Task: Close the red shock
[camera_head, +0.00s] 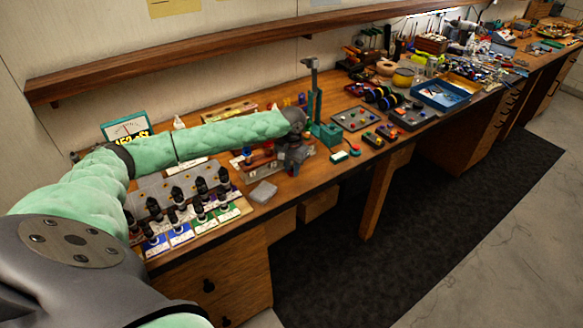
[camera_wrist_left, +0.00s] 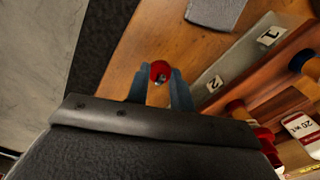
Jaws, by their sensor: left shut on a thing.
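My left gripper (camera_head: 293,160) is low over the front part of the workbench, beside a wooden rack (camera_head: 262,158). In the left wrist view its two blue-grey fingers (camera_wrist_left: 161,90) are shut on a small round red piece (camera_wrist_left: 160,69) with a metallic centre. It looks like an end of the red shock; the fingers hide the rest. The rack also shows in the wrist view, with a metal strip (camera_wrist_left: 231,71) labelled 1 and 2. A red part (camera_wrist_left: 264,135) and a blue-topped part (camera_wrist_left: 300,60) are on the rack. My right gripper is not in view.
A grey square pad (camera_head: 263,192) lies near the bench's front edge. Several dark-capped bottles (camera_head: 178,197) stand on coloured cards to the left. A green stand (camera_head: 316,100) rises behind the gripper. Trays and a blue bin (camera_head: 440,97) are farther right.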

